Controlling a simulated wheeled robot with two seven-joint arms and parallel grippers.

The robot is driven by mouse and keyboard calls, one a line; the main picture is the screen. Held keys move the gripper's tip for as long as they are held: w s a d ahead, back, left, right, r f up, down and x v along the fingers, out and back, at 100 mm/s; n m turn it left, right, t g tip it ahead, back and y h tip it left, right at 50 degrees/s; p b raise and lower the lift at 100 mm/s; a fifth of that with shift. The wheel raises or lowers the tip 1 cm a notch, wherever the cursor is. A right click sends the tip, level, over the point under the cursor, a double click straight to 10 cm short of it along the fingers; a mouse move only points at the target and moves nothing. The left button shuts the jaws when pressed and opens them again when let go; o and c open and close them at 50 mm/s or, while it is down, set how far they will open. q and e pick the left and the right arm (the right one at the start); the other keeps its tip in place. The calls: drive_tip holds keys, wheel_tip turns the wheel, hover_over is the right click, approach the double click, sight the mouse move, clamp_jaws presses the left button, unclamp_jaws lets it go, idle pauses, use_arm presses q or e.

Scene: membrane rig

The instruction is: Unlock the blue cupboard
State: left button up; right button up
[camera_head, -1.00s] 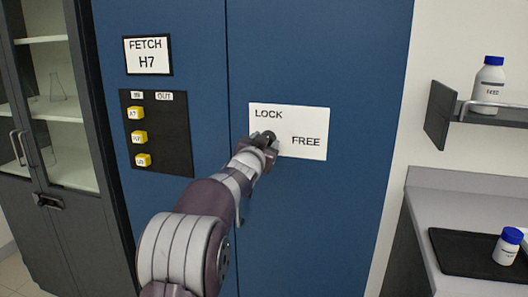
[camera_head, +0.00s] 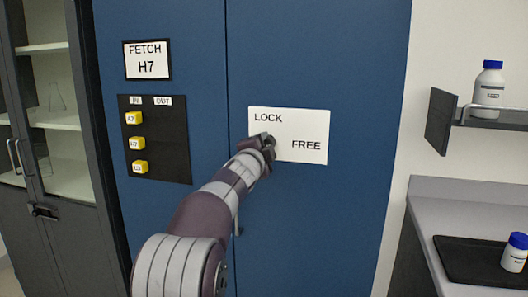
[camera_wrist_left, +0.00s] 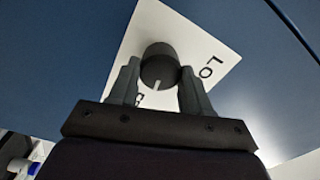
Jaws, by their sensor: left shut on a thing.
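The blue cupboard (camera_head: 300,60) stands upright with its doors shut. A white plate (camera_head: 300,120) on its right door reads LOCK at upper left and FREE at right. My left gripper (camera_head: 266,143) is at the plate's lower left and hides the knob in the head view. In the left wrist view the dark round knob (camera_wrist_left: 160,62) sits between the two fingers of my left gripper (camera_wrist_left: 160,80), which is shut on it. A short white mark on the knob points down in that view, between the letters LO and a partly hidden word. My right gripper is out of view.
A sign FETCH H7 (camera_head: 147,60) and a black IN/OUT board (camera_head: 170,160) with yellow tags are on the left door. A glass-fronted cabinet (camera_head: 45,150) stands left. A shelf (camera_head: 500,120) with a bottle and a counter (camera_head: 425,225) with a black tray are right.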

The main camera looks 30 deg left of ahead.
use_arm(q)
drive_tip(key=shift+m, duration=1.1)
drive_tip(key=o, duration=1.1)
drive_tip(key=shift+c, duration=0.2)
drive_tip(key=shift+s+b, duration=0.1)
drive_tip(key=shift+b, duration=0.2)
drive_tip(key=b+v, duration=0.1)
drive_tip(key=v, duration=1.1)
drive_tip(key=shift+s+b, duration=0.3)
drive_tip(key=shift+b, duration=0.1)
